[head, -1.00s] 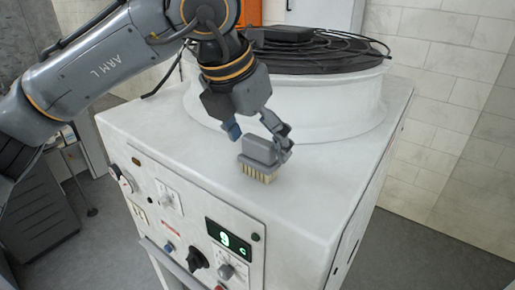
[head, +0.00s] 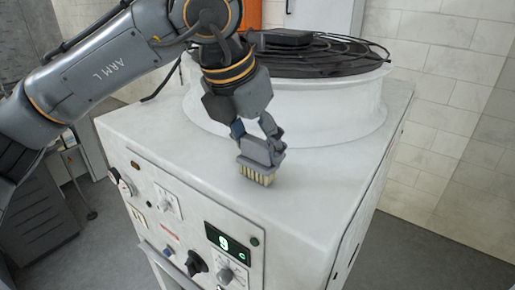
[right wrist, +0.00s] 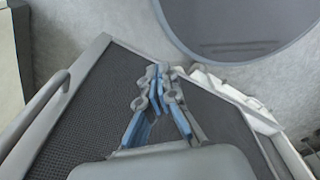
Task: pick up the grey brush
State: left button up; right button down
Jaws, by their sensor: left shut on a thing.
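The grey brush (head: 257,175) has a grey block body and pale bristles that point down. In the head view it is at the front part of the white machine's top (head: 310,185), left of the middle. My left gripper (head: 262,148) comes down from above and is shut on the brush's body, with fingers on both sides. The bristles are at or just above the surface; I cannot tell which. My right gripper (right wrist: 160,80) shows only in the right wrist view. Its blue-padded fingers meet at the tips, with nothing between them.
A white drum with a black fan grille (head: 310,52) stands behind the brush. The machine's front has knobs and a green display (head: 228,241). The top to the right of the brush is clear. A dark mesh surface (right wrist: 90,110) lies below my right gripper.

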pick_arm(q)
notch_tip(320, 180, up, 3)
jog(key=shift+f+b, duration=0.2)
jog(key=shift+b, duration=0.2)
jog(key=s+d+r+b, duration=0.3)
jog(key=s+r+b, duration=0.2)
jog(key=s+r, duration=0.5)
jog(key=shift+s, duration=1.9)
